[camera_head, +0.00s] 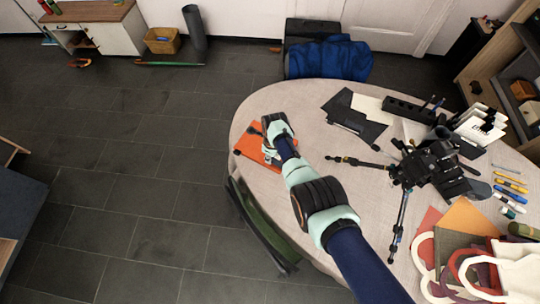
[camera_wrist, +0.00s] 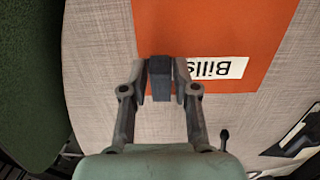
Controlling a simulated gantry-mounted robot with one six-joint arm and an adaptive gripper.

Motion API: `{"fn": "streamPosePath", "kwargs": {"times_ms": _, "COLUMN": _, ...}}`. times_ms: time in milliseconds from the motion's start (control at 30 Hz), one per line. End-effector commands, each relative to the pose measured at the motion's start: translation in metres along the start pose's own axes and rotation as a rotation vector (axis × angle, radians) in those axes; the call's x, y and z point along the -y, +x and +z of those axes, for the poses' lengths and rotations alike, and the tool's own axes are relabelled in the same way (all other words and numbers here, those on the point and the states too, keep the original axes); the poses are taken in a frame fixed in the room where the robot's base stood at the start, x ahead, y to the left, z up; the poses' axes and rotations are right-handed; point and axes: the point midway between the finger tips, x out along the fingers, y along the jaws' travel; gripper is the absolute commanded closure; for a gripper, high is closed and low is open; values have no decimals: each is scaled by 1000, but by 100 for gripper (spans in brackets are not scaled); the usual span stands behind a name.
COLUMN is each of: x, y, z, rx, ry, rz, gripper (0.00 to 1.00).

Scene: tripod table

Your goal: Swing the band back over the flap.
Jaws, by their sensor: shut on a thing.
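An orange folder (camera_head: 262,147) lies flat near the left edge of the round table. In the wrist view its orange cover (camera_wrist: 215,25) bears a white label (camera_wrist: 222,68) reading "Bills", upside down. My gripper (camera_head: 270,125) is over the folder. In the wrist view my gripper (camera_wrist: 160,80) is shut on a small dark block-like piece (camera_wrist: 160,75), held between the fingertips at the folder's edge. This piece may be part of the band; I cannot tell for sure. The rest of the band and the flap's edge cannot be made out.
A black tripod (camera_head: 430,165) with spread legs stands right of my arm on the table (camera_head: 330,95). Dark flat items (camera_head: 355,120), pens (camera_head: 510,185) and fabric pouches (camera_head: 465,250) lie around it. A green chair (camera_head: 262,225) is close to the table's left edge.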

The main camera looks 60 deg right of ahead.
Motion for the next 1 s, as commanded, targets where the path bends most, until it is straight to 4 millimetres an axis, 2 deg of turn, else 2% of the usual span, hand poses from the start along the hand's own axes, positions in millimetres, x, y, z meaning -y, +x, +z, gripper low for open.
{"fn": "streamPosePath", "kwargs": {"times_ms": 33, "x": -1, "y": 8, "z": 0, "rx": 1, "ry": -1, "rz": 1, "gripper": 88}}
{"fn": "streamPosePath", "kwargs": {"times_ms": 233, "x": 0, "y": 13, "z": 4, "rx": 3, "ry": -1, "rz": 0, "gripper": 88}}
{"fn": "streamPosePath", "kwargs": {"times_ms": 933, "x": 0, "y": 15, "z": 6, "rx": 3, "ry": -1, "rz": -1, "gripper": 88}}
{"fn": "streamPosePath", "kwargs": {"times_ms": 967, "x": 0, "y": 15, "z": 6, "rx": 3, "ry": -1, "rz": -1, "gripper": 66}}
{"fn": "streamPosePath", "kwargs": {"times_ms": 1000, "x": 0, "y": 15, "z": 6, "rx": 3, "ry": -1, "rz": -1, "gripper": 60}}
